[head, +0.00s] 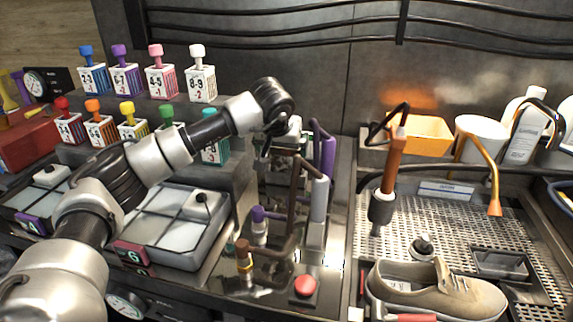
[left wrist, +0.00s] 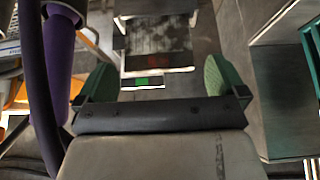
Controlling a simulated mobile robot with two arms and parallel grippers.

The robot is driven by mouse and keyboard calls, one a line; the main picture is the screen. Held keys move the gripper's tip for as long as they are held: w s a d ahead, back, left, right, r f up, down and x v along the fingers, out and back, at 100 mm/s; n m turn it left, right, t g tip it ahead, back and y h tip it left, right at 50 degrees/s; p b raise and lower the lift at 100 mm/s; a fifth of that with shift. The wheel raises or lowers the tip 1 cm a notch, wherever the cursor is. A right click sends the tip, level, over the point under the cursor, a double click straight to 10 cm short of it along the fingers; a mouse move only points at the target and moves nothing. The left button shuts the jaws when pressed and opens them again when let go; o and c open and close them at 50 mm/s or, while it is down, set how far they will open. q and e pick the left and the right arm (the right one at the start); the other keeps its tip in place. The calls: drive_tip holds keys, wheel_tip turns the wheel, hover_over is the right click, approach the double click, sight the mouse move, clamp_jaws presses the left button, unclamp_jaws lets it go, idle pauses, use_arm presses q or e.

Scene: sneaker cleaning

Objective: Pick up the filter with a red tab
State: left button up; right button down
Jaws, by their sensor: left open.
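In the left wrist view, a dark, mottled flat panel (left wrist: 157,42) in a pale frame lies beyond the fingertips, with a dim red patch at its near edge; it looks like the filter with the red tab (left wrist: 143,70). A green tab (left wrist: 142,82) sits just nearer on a pale edge. My left gripper (left wrist: 158,82) is open, its two green-padded fingers either side of these tabs, with nothing between them. In the head view my left gripper (head: 285,136) hangs over the back of the metal station; it hides the filter there.
A purple-topped pipe (head: 324,150) stands close right of my left gripper and fills the wrist view's left side. Numbered boxes with coloured knobs (head: 161,80) stand at left. A red-tagged tray (head: 160,228) lies in front.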

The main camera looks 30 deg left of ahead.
sight(286, 154)
use_arm(q)
drive_tip(key=p+x, duration=0.1)
drive_tip(key=x, duration=0.5)
drive_tip(key=shift+w+d+r, duration=0.1)
drive_tip(key=shift+w+r, duration=0.05)
drive_tip(key=c, duration=0.6)
